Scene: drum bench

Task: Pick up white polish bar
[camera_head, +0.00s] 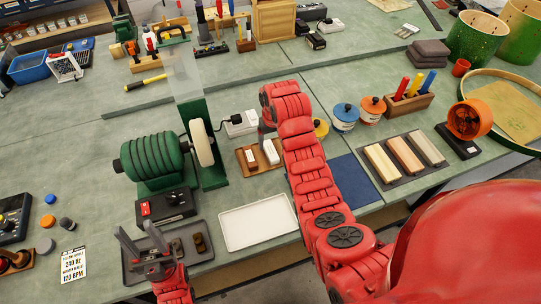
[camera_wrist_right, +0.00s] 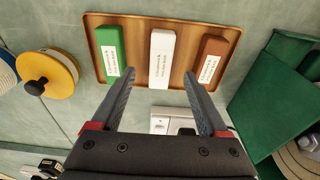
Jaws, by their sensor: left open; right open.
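The white polish bar (camera_wrist_right: 161,60) lies in the middle of a wooden tray (camera_wrist_right: 137,24) in the right wrist view, between a green bar (camera_wrist_right: 109,52) and a brown bar (camera_wrist_right: 208,60). My right gripper (camera_wrist_right: 159,76) is open and empty, its fingertips on either side of the white bar's near end in the picture; I cannot tell its height above the tray. In the head view the white bar (camera_head: 271,152) and brown bar (camera_head: 250,158) show beside my right arm, which hides the green one. My left gripper (camera_head: 136,232) is open over a dark tray (camera_head: 198,256).
A green motor (camera_head: 152,157) with a pale buffing wheel (camera_head: 202,143) stands left of the wooden tray. An empty white tray (camera_head: 258,223) lies in front. A yellow-lidded pot (camera_wrist_right: 48,75) is left of the bars in the wrist view. A blue mat (camera_head: 352,182) lies to the right.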

